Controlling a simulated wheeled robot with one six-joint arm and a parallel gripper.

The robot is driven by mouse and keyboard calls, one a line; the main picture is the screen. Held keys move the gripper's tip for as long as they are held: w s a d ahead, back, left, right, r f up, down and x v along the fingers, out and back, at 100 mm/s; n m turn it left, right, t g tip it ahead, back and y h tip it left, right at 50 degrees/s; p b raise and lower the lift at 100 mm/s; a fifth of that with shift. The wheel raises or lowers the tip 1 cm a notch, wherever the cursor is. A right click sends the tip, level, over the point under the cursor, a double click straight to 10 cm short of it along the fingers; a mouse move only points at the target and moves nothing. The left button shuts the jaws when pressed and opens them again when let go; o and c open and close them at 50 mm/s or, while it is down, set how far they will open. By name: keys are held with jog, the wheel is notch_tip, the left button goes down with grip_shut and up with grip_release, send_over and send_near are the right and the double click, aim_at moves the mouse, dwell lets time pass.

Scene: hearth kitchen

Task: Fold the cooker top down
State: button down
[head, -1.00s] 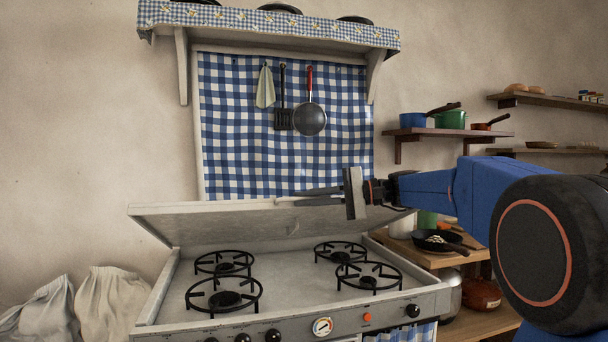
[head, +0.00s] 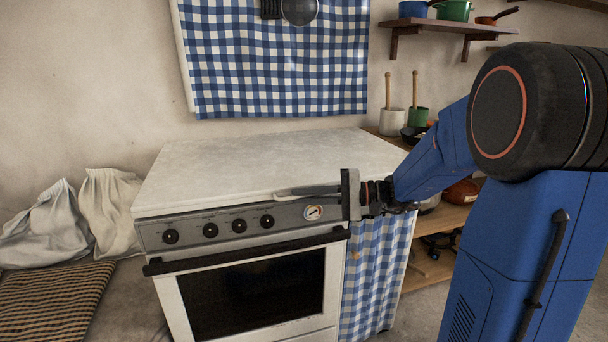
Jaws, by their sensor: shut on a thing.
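The cooker top (head: 265,160) is a pale, flat lid. It lies down over the cooker, level, and hides the burners. My gripper (head: 282,191) reaches in from the right at the lid's front edge, near the right part of the control panel. Its fingers lie along that edge and are shut on it. The cooker (head: 238,310) has a grey front panel with several black knobs and a dial (head: 313,212). Below is an oven door with a dark window.
A blue checked curtain (head: 372,270) hangs right of the oven door. Shelves with pots (head: 392,122) stand behind my arm. White sacks (head: 110,210) and a striped cushion (head: 50,300) are at the left. A checked cloth (head: 275,60) hangs behind the cooker.

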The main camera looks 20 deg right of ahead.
jog(key=shift+s+f, duration=0.1)
jog(key=shift+f, duration=1.15)
jog(key=c, duration=1.9)
grip_release()
jog(key=shift+f, duration=0.1)
jog(key=shift+o, duration=0.2)
jog(key=shift+r, duration=0.25)
jog(key=shift+d, duration=0.15)
jog(key=v, duration=1.7)
jog(key=shift+d, duration=0.1)
